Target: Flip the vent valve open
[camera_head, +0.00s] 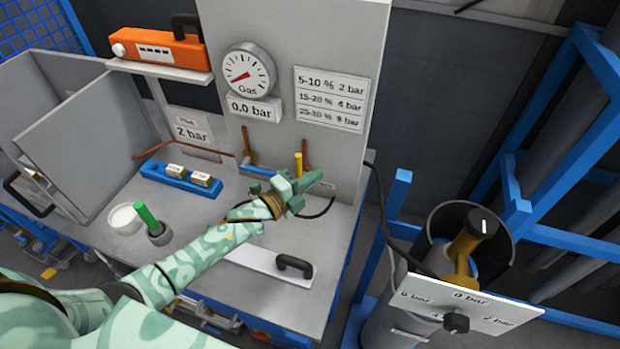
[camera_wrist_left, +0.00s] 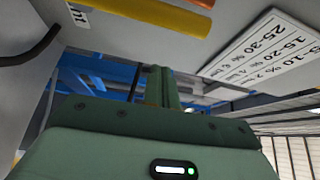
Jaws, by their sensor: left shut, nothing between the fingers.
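No readable label tells me which is the vent valve. My left gripper (camera_head: 312,180) is shut and empty, just in front of and slightly right of the yellow lever; I cannot tell whether they touch. In the left wrist view, the closed fingers (camera_wrist_left: 163,86) point away from the camera, and a yellow bar (camera_wrist_left: 150,11) crosses the top, apart from them in the picture. My right gripper is out of view.
The gas gauge (camera_head: 247,72) reads 0.0 bar beside a pressure chart (camera_head: 330,98). A blue block (camera_head: 180,178), a green-handled tool (camera_head: 148,215) and a white plate with a black handle (camera_head: 270,264) are on the bench. A cylinder with a regulator (camera_head: 465,245) stands right.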

